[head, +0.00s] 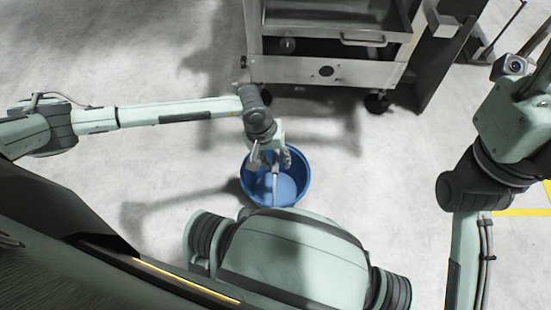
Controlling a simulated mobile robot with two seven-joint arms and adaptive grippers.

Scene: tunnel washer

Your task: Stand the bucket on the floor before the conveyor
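The blue bucket (297,193) is in the lower middle of the head view, over the pale floor, and its open top faces up. I cannot tell from this view whether its base touches the floor. My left gripper (271,162) is right above the bucket and covers part of its opening. A thin grey bar shows below the gripper across the bucket's mouth; I cannot tell if it is a handle or a finger. Whether the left fingers are closed on anything is unclear. My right arm is at the right edge; its fingers cannot be made out.
A grey metal trolley (330,70) on dark castors stands beyond the bucket, top centre, with a dark upright (440,60) at its right. Yellow floor marking (525,211) shows at the right edge. The floor (385,165) is clear right of the bucket. No conveyor is clearly recognisable.

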